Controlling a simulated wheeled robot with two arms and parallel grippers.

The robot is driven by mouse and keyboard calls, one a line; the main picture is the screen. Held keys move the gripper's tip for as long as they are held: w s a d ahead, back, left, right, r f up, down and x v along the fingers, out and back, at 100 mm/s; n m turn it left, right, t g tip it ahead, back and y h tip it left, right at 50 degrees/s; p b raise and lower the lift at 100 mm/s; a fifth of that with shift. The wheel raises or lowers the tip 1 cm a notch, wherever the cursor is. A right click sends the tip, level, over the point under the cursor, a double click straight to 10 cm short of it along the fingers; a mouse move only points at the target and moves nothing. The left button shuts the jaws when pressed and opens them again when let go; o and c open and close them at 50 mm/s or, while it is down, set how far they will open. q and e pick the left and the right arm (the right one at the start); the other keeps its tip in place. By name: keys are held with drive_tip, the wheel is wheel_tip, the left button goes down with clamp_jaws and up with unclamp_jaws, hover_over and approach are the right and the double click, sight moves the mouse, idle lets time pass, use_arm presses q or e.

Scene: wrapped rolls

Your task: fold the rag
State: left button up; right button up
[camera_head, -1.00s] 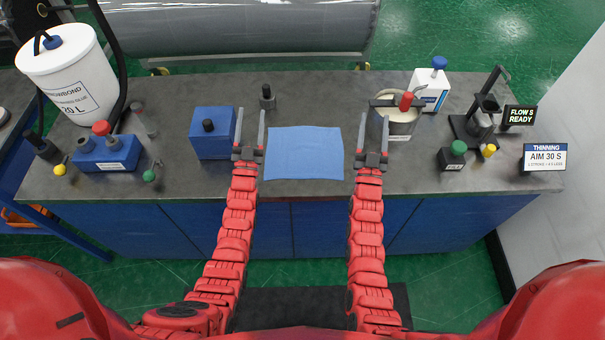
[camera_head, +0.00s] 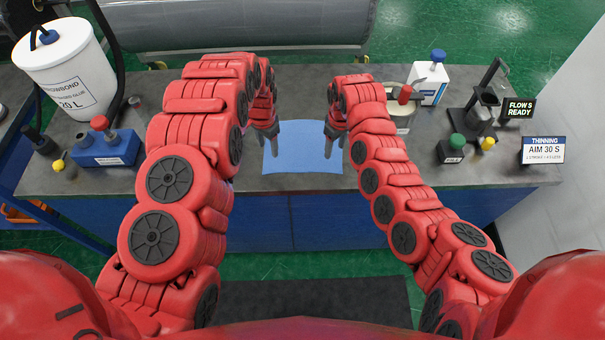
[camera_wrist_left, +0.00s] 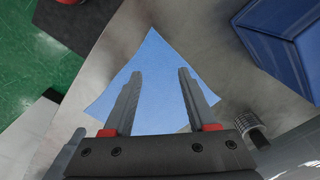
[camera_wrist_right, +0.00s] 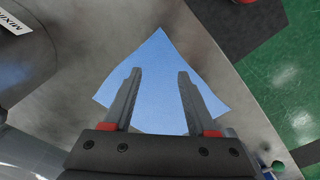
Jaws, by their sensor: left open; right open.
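The blue rag (camera_head: 303,150) lies flat and spread out on the grey bench, near its front edge. My left gripper (camera_head: 271,152) points down over the rag's left side. My right gripper (camera_head: 333,152) points down over its right side. In the left wrist view the rag (camera_wrist_left: 158,75) shows between and beyond the open fingers of the left gripper (camera_wrist_left: 158,85). In the right wrist view the rag (camera_wrist_right: 155,75) likewise shows between the open fingers of the right gripper (camera_wrist_right: 155,85). Both grippers are empty. I cannot tell whether the fingertips touch the cloth.
A blue box (camera_wrist_left: 280,40) stands near the left gripper, hidden behind my left arm in the head view. A pot (camera_head: 402,115) and a white bottle (camera_head: 430,78) stand right of the rag. A blue block (camera_head: 105,147) and a white bucket (camera_head: 70,75) stand left.

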sight(271, 169)
use_arm(q)
drive_tip(key=shift+g, duration=0.3)
drive_tip(key=f, duration=0.2)
drive_tip(key=s+f, duration=0.1)
drive_tip(key=f, duration=0.4)
drive_tip(key=shift+s+d+f, duration=0.1)
drive_tip(key=shift+s+f, duration=0.15)
use_arm(e)
drive_tip(key=shift+g, duration=0.3)
drive_tip(key=f, duration=0.5)
drive_tip(key=s+f, duration=0.1)
drive_tip(key=f, duration=0.1)
drive_tip(key=shift+d+f, duration=0.25)
drive_tip(key=shift+f, duration=0.05)
use_arm(q)
drive_tip(key=shift+f, duration=0.2)
use_arm(e)
drive_tip(key=shift+f, duration=0.2)
use_arm(q)
drive_tip(key=shift+r, duration=0.1)
drive_tip(key=shift+c, duration=0.7)
use_arm(e)
drive_tip(key=shift+r, duration=0.1)
drive_tip(key=shift+c, duration=0.7)
use_arm(q)
clamp_jaws()
use_arm(e)
clamp_jaws()
